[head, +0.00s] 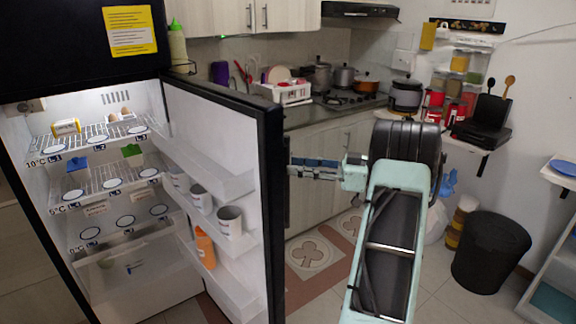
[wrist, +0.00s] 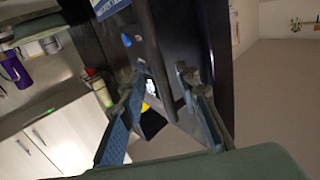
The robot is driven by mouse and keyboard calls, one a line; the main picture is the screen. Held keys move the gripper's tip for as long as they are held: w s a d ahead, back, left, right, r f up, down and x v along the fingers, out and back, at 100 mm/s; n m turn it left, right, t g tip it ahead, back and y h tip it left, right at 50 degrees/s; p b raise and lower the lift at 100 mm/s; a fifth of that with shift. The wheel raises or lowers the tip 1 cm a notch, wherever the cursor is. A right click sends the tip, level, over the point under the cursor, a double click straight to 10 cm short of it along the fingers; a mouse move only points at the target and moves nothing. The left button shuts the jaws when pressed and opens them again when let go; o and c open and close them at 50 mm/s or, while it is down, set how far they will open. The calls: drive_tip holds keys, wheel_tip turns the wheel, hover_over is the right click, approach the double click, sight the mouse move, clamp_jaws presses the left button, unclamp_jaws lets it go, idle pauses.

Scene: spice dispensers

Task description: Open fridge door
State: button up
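The fridge door (head: 266,190) stands wide open, swung toward the right, with its white inner shelves showing. The lit fridge interior (head: 125,190) is in full view on the left. My gripper (head: 294,167) is just right of the door's free edge, on its dark outer side, with the fingers pointing left at it. In the wrist view my gripper (wrist: 160,82) has its two blue-padded fingers spread apart. A dark upright bar, seemingly the door handle (wrist: 158,55), shows between them. I see no finger clearly pressed on it.
Several cups and an orange bottle (head: 205,247) stand in the door shelves. Behind the door are a counter (head: 335,117) with a white dish rack (head: 284,92) and a stove with pots. A black bin (head: 490,252) stands at right. Tiled floor lies below my arm.

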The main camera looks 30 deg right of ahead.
drive_tip(key=v, duration=0.8)
drive_tip(key=shift+d+r, duration=0.1)
